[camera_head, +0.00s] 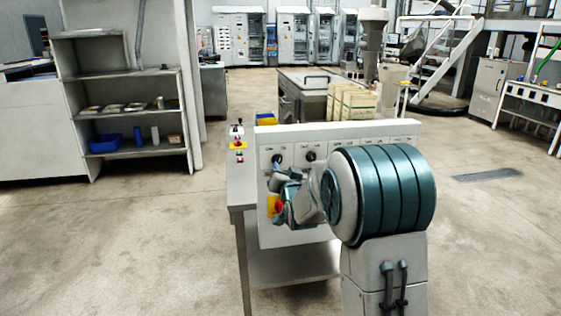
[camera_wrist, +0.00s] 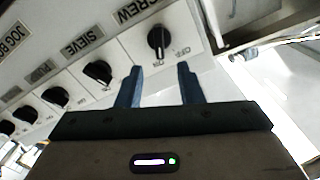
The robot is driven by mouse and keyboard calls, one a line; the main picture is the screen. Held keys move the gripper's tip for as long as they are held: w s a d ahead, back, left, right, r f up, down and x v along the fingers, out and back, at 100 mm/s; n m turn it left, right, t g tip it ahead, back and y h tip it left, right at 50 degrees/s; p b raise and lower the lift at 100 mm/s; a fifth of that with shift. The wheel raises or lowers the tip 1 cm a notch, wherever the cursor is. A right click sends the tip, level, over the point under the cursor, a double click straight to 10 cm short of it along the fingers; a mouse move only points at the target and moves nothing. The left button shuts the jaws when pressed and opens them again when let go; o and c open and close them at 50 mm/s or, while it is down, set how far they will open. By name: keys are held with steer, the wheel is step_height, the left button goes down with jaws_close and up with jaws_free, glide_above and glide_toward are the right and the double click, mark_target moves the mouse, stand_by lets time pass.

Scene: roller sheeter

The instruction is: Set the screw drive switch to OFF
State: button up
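The screw drive switch (camera_wrist: 158,38) is a black rotary knob on a white plate in the wrist view, beside a label reading SCREW. Its plate has small printed position marks, one reading like OFF to the lower right. A pale line on the knob points down, but I cannot tell its exact setting. My gripper (camera_wrist: 159,68) is open and empty, its two blue fingers apart just below the knob and not visibly around it. In the head view my gripper (camera_head: 277,187) is at the panel's left part, and my arm hides much of the panel.
The SIEVE knob (camera_wrist: 98,72) and several more knobs lie to the left in the wrist view. The control panel (camera_head: 265,236) carries a red button on yellow (camera_head: 273,206) near my gripper. Another red and yellow control (camera_head: 238,144) stands at left. Shelves (camera_head: 125,75) stand farther left.

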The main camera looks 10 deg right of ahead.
mark_target(280, 159)
steer(key=w, duration=0.6)
steer(key=shift+w+p, duration=0.1)
steer(key=shift+p, duration=0.2)
jaws_close()
